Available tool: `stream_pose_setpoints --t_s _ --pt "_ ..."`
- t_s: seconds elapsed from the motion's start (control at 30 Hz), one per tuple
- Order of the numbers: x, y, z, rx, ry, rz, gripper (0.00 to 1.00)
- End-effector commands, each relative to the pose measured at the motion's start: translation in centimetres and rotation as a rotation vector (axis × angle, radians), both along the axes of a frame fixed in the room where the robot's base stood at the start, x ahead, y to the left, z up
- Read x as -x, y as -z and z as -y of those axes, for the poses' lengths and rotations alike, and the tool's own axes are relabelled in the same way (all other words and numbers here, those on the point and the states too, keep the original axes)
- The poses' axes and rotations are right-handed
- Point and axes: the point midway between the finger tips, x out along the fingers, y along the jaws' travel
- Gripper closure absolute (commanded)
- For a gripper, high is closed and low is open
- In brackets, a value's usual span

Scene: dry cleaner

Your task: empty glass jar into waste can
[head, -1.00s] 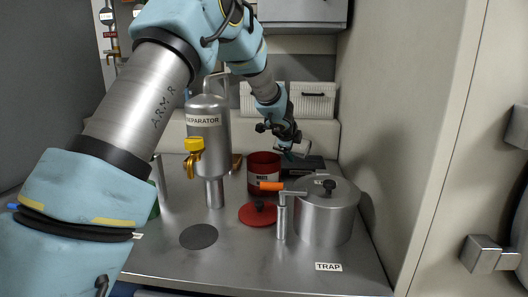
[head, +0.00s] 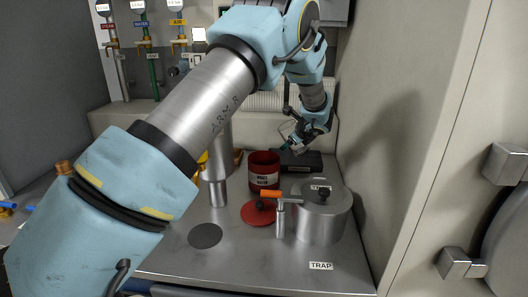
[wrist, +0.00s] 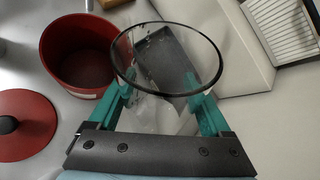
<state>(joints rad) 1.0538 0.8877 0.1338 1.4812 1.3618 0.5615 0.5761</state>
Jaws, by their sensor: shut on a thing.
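My gripper (head: 292,146) is shut on a clear glass jar (wrist: 165,112), held between its teal fingers in the wrist view. The jar's round dark rim faces the wrist camera, and the black box behind shows through the glass. In the head view the jar is small and hard to make out. The red waste can (head: 264,172) stands open on the counter, below and a little left of my gripper. In the wrist view the open can (wrist: 82,62) is left of the jar, apart from it, and its visible inside looks empty.
The can's red lid (head: 258,213) lies on the counter in front of it. A metal trap pot (head: 322,218) with an orange-handled valve stands right of the lid. A black box (head: 303,162) lies behind. A wall closes off the right side.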

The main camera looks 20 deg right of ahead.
Motion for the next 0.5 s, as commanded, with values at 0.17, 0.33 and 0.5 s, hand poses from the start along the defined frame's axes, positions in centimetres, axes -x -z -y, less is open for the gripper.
stream_pose_setpoints --t_s 0.17,0.33,0.5 --pt "0.5 1.0 1.0 -0.156 0.002 0.086 0.9" --pt "0.8 1.7 1.5 -0.295 0.001 0.163 0.9" --pt "1.0 3.0 1.8 -0.4 -0.001 0.22 0.9"
